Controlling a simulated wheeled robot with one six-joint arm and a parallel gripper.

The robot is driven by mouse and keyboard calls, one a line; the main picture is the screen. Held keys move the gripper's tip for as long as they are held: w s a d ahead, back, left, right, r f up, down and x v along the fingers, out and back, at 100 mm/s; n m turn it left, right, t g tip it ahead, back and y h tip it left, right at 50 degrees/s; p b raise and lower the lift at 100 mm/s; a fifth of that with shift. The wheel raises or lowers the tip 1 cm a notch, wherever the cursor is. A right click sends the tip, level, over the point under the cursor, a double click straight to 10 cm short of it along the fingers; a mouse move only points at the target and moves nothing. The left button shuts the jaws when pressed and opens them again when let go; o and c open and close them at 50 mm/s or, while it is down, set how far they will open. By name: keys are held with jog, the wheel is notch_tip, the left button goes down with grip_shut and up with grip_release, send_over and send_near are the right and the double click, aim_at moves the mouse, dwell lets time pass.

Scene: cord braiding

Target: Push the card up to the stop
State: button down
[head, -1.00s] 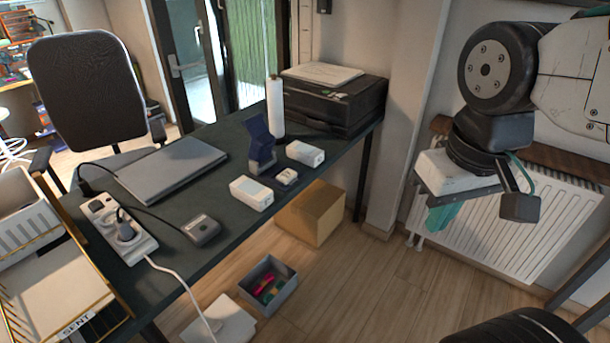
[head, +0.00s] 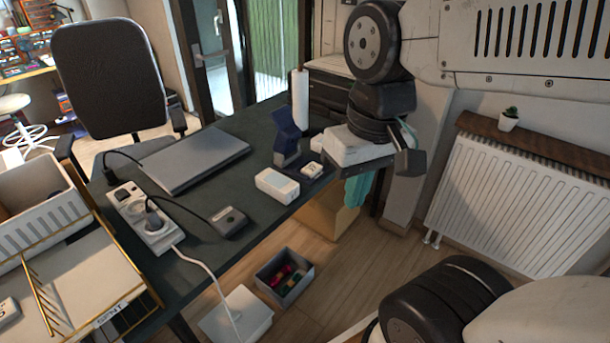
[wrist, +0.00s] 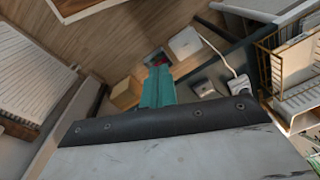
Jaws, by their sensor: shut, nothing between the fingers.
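I cannot pick out a card or a stop in either view. My gripper is the teal pair of fingers, hanging below the pale wrist plate beyond the desk's right edge in the head view (head: 357,192). In the wrist view the teal fingers (wrist: 157,84) are closed together with nothing between them. A dark blue stand (head: 287,138) is on the desk left of my wrist. A small white item (head: 311,170) and a white box (head: 277,186) are in front of it. My arm hides the desk's far right part.
The dark desk (head: 225,258) also bears a closed laptop (head: 195,160), a power strip (head: 145,220), a black device (head: 228,221) and a white roll (head: 300,98). A grey bin (head: 285,277) is on the floor. A radiator (head: 510,190) stands at right.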

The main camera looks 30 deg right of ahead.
aim_at(317, 171)
jog(key=w+d+f+m+t+y, duration=0.1)
jog(key=w+d+f+m+y, duration=0.1)
jog(key=w+f+m+y, duration=0.45)
jog(key=w+d+f+m+t+y, duration=0.15)
jog(key=w+f+m+y, duration=0.25)
jog(key=w+m+y, duration=0.6)
jog(key=w+d+f+m+t+h, duration=0.3)
jog(key=d+f+m+t+h, duration=0.2)
jog(key=d+f+m+t, duration=0.35)
jog(key=w+d+f+m+t+h, duration=0.3)
jog(key=d+f+m+t+h, duration=0.25)
jog(key=d+f, duration=0.55)
jog(key=shift+m+g, duration=0.25)
jog(key=shift+m, duration=0.1)
jog(key=x, duration=1.3)
jog(key=shift+w+d+r, duration=0.1)
jog(key=shift+d+r, duration=0.25)
jog(key=shift+d, duration=0.1)
jog(key=shift+x, duration=0.9)
